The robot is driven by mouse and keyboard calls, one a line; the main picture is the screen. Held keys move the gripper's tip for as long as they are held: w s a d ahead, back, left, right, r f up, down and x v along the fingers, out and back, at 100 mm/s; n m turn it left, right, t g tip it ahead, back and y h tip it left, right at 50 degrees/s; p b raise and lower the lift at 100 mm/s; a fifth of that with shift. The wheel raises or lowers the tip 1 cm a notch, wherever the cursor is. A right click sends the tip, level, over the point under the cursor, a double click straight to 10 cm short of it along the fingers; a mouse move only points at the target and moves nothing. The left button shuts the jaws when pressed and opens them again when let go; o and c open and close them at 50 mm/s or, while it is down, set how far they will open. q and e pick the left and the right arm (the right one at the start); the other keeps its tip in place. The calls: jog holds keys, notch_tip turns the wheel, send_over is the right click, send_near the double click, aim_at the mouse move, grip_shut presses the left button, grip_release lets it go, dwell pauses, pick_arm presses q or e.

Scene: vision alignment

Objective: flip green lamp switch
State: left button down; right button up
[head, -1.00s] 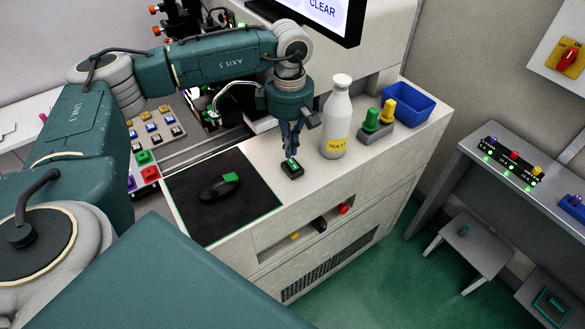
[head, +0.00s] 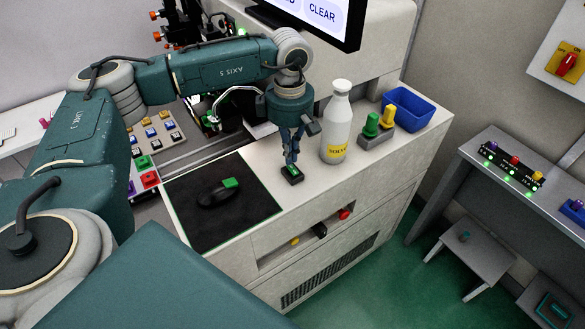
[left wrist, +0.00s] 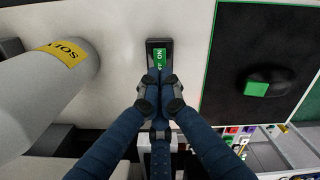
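A small black switch with a green rocker (head: 292,174) sits on the white machine top, right of the black mouse mat. My left gripper (head: 291,160) points down right over the switch. In the left wrist view its fingertips (left wrist: 160,75) are together with nothing seen between them. They overlap the near end of the switch and hide part of it. I cannot tell whether they touch it. My right gripper is not in view.
A white bottle (head: 338,120) with a yellow label stands close to the right of the gripper. A block with green and yellow knobs (head: 376,133) and a blue bin (head: 412,108) are beyond. A monitor (head: 325,18) overhangs behind.

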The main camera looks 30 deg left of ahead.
pick_arm(q)
jog(key=shift+s+f+b, duration=0.1)
jog(key=shift+f+b, duration=0.85)
jog(key=shift+f, duration=0.3)
dwell(0.9)
jog(key=shift+r+p, duration=0.55)
jog(key=shift+r, duration=0.25)
jog(key=shift+r+p, duration=1.5)
jog(key=shift+r, duration=1.3)
jog(key=shift+f, duration=0.1)
